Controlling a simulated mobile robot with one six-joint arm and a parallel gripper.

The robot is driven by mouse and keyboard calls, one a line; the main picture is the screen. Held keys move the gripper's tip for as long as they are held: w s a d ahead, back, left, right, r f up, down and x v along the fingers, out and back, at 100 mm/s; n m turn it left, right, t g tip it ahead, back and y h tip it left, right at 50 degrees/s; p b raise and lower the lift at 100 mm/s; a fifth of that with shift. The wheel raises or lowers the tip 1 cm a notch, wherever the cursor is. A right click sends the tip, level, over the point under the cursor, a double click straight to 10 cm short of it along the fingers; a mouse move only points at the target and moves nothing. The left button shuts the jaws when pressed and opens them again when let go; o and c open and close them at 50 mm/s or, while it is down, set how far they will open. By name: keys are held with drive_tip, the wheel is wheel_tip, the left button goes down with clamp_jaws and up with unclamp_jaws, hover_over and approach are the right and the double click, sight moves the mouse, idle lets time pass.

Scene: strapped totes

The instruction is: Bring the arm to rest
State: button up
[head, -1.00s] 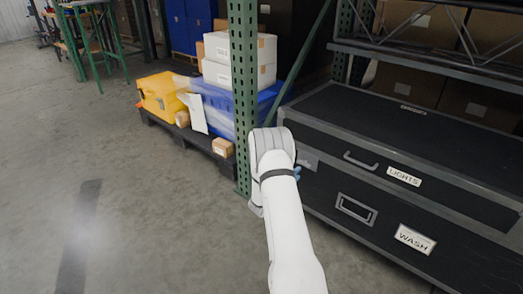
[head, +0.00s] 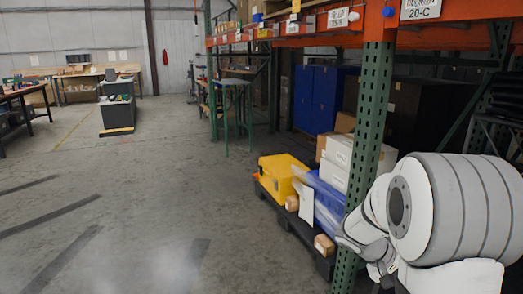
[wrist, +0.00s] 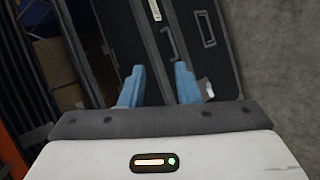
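My arm (head: 440,215) is white with grey bands and stands bent at the right of the head view, close to the camera. Its gripper end cannot be made out there. In the wrist view my gripper (wrist: 160,84) shows two blue fingers spread apart with nothing between them. Beyond the fingers are the dark fronts of black cases (wrist: 180,62) with metal handles, seen turned on their side.
A green rack post (head: 370,130) stands right beside my arm, under orange beams (head: 290,36). Left of the post, a dark pallet (head: 283,213) carries a yellow case (head: 283,170), a blue tote (head: 327,200) and white boxes (head: 340,158). The floor at left is open.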

drive_tip(key=s+a+r+t+y+p, duration=0.2)
drive_tip(key=s+a+r+y+p, duration=0.3)
drive_tip(key=a+r, duration=0.6)
drive_tip(key=s+a+r+n+t+y+p, duration=0.1)
drive_tip(key=s+a+r+t+y+p, duration=0.1)
drive_tip(key=s+a+r+y+p, duration=0.3)
drive_tip(key=s+a+r+p, duration=0.4)
drive_tip(key=a+r+p, duration=0.1)
drive_tip(key=a, duration=0.1)
drive_tip(key=shift+s+r+p, duration=0.15)
drive_tip(key=shift+r+p, duration=0.2)
drive_tip(key=shift+r, duration=0.05)
